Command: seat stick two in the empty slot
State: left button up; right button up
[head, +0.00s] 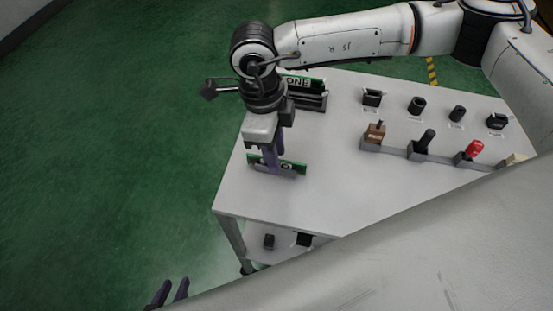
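Stick two (294,168), a green and black bar with a partly hidden white label, is at the table's left side. My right gripper (274,158), pointing down, has its purple fingers at the stick's middle and appears shut on it. I cannot tell whether the stick touches the table. Stick one (299,84), labelled ONE, stands in the dark slot holder (316,105) behind the gripper. The empty slot appears to be in front of stick one, partly hidden by my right arm. My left gripper (170,292) shows only its fingertips at the bottom left, apart and empty.
The white table (335,180) is clear in its middle. On its right are a row of black holders (417,105) and a grey block row with a brown piece (375,132), a black lever (425,140) and a red piece (474,149). Black items (304,239) lie on a lower shelf.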

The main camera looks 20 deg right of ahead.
jog(key=shift+f, duration=0.2)
jog(key=c, duration=0.7)
notch_tip(320, 180, up, 10)
jog(key=w+b, duration=0.1)
jog(key=w+d+p, duration=0.1)
jog(key=w+d, duration=0.5)
jog(key=w, duration=0.2)
jog(key=w+d+r, duration=0.1)
jog(key=w+d, duration=0.4)
jog(key=w, duration=0.3)
jog(key=shift+w+d+p, duration=0.15)
jog(key=shift+d+p, duration=0.2)
jog(key=shift+r, duration=0.1)
